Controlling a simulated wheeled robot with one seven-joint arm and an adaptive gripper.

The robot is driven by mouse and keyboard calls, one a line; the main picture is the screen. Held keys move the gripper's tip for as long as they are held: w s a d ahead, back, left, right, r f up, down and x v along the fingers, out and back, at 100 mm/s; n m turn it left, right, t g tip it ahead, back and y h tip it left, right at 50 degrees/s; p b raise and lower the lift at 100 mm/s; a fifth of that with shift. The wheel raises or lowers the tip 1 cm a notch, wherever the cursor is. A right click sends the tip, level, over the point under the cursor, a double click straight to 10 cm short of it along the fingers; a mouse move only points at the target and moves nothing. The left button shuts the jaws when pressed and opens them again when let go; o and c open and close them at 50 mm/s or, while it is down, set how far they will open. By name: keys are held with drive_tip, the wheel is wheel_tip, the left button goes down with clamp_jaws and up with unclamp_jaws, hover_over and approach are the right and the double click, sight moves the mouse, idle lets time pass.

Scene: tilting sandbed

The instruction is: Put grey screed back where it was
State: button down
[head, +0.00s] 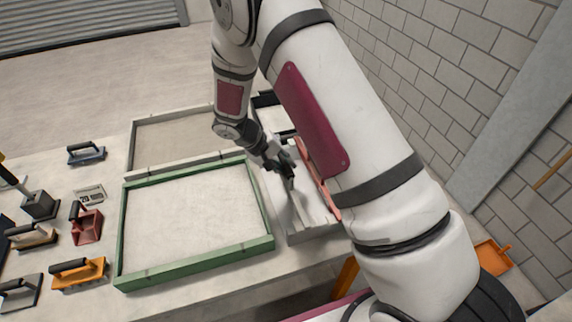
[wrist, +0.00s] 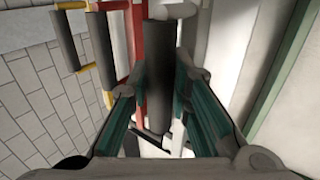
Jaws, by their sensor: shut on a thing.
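The grey screed (head: 298,212) shows in the head view as a narrow grey bar below my gripper (head: 282,168), over a pale rack (head: 312,235) right of the green-framed bed. In the wrist view, its dark round handle (wrist: 158,75) lies between the two teal-padded fingers of my gripper (wrist: 160,130), which are shut on it. A red screed (head: 321,178) lies close to the right of it in the head view; it also shows in the wrist view (wrist: 137,45). I cannot tell whether the grey screed touches the rack. My arm hides part of the rack.
The green-framed sandbed (head: 200,269) is left of the rack, with a grey-framed bed (head: 132,148) behind it. Several floats and trowels, such as an orange one (head: 80,272), lie at the left. A block wall (head: 440,75) stands at the right.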

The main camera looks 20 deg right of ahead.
drive_tip(key=shift+f, duration=0.55)
drive_tip(key=c, duration=1.5)
unclamp_jaws()
drive_tip(key=shift+o, duration=0.2)
